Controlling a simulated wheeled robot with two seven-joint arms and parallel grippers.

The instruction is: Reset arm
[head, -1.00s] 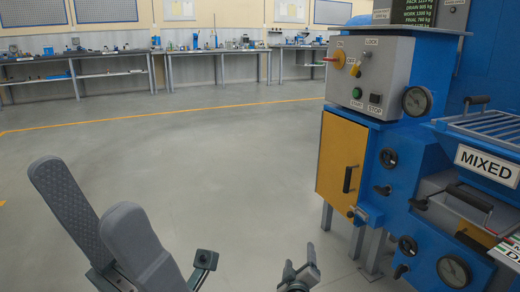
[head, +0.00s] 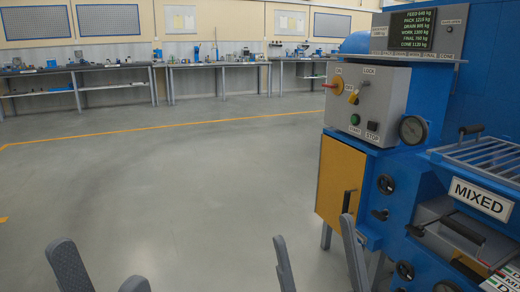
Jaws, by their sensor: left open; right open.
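My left gripper (head: 98,264) is at the bottom left of the head view, with two grey fingers apart and nothing between them. The lower part of it is cut off by the frame edge. My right gripper (head: 313,230) is at the bottom centre, fingers pointing up and apart, empty. Its right finger overlaps the view of the blue machine (head: 398,185) near the yellow door (head: 341,178). I cannot tell whether it touches the machine. The rest of both arms is out of view.
The machine carries a grey control box (head: 375,105) with a red-and-yellow switch (head: 345,91), gauges, handles and a MIXED hopper sign (head: 482,196). A display (head: 418,31) is on top. Open floor (head: 180,190) lies left, with workbenches (head: 215,64) behind.

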